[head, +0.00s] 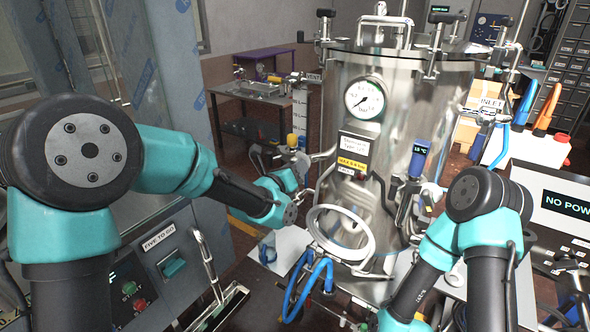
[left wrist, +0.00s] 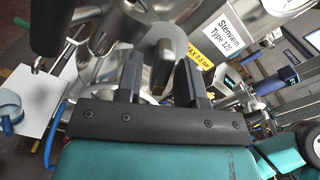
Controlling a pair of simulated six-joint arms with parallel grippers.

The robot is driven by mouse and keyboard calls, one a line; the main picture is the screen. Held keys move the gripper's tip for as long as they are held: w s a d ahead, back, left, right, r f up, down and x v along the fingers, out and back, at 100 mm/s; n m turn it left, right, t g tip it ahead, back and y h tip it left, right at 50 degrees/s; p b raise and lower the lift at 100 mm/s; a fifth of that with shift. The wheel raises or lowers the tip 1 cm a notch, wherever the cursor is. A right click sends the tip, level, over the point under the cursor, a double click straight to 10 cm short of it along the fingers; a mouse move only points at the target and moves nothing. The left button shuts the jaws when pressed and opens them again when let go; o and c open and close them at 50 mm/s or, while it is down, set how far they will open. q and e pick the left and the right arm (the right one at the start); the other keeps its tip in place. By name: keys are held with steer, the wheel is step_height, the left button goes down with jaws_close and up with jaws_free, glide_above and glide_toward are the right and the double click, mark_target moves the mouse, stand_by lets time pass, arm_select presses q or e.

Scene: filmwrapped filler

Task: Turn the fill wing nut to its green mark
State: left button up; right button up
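The steel tank (head: 400,110) stands right of centre in the head view, with a round gauge and a yellow label on its front. My left gripper (left wrist: 160,72) reaches to the tank's left side, below gauge height. In the left wrist view its two dark fingers stand apart, with blurred shiny metal behind the gap. I cannot tell whether that metal is the fill wing nut or whether the fingers touch it. I cannot make out the wing nut or its green mark in either view. My right arm folds down at the right, its gripper out of sight.
A white ring (head: 341,234) and a looped blue hose (head: 308,285) are at the tank's lower front. A blue-capped thermometer (head: 418,158) is on its right. A grey cabinet (head: 165,255) stands at left, and a display box (head: 560,215) at right.

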arm_select(q)
steer(key=shift+o, duration=0.6)
steer(key=v, duration=1.7)
steer(key=shift+s, duration=0.2)
steer(key=shift+a, duration=0.1)
